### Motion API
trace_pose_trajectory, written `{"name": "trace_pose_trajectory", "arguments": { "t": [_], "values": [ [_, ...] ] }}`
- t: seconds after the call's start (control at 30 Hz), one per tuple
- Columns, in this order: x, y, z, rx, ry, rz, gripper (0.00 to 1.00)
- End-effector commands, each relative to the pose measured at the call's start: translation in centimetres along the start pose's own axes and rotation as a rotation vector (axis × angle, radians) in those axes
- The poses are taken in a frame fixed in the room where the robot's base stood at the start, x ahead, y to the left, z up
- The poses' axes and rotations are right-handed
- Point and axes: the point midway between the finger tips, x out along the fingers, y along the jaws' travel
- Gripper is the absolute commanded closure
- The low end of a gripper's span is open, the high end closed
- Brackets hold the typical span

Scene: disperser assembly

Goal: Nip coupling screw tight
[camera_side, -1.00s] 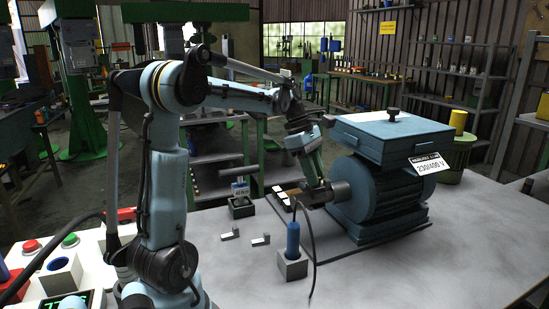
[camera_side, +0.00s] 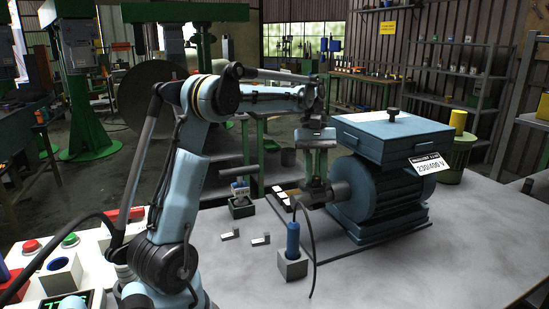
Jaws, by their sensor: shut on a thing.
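The blue motor (camera_side: 385,190) stands on its base plate at the right, with a terminal box on top. Its grey shaft end (camera_side: 341,190) points left to the coupling (camera_side: 308,197), which is partly hidden behind my gripper. The coupling screw is too small to make out. My gripper (camera_side: 317,186) points straight down at the coupling, close to or touching it. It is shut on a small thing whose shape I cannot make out.
A blue-handled tool (camera_side: 293,238) with a cable stands in a grey holder (camera_side: 292,266) in front of the coupling. Two small grey pieces (camera_side: 230,234) (camera_side: 261,240) and a small dark labelled box (camera_side: 242,209) are to the left. The front right of the table is clear.

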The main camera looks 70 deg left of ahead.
Motion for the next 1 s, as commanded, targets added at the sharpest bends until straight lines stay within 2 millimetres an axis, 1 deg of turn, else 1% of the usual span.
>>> {"name": "trace_pose_trajectory", "arguments": {
  "t": [0.2, 0.4, 0.97, 1.0],
  "values": [
    [0.05, 0.14, -0.01, 0.121, 0.001, -0.05, 1.0],
    [0.05, 0.18, 0.0, 0.185, 0.002, -0.076, 1.0],
    [0.05, 0.19, 0.0, 0.213, 0.001, -0.086, 1.0],
    [0.04, 0.19, 0.0, 0.213, 0.001, -0.086, 0.71]
  ]
}}
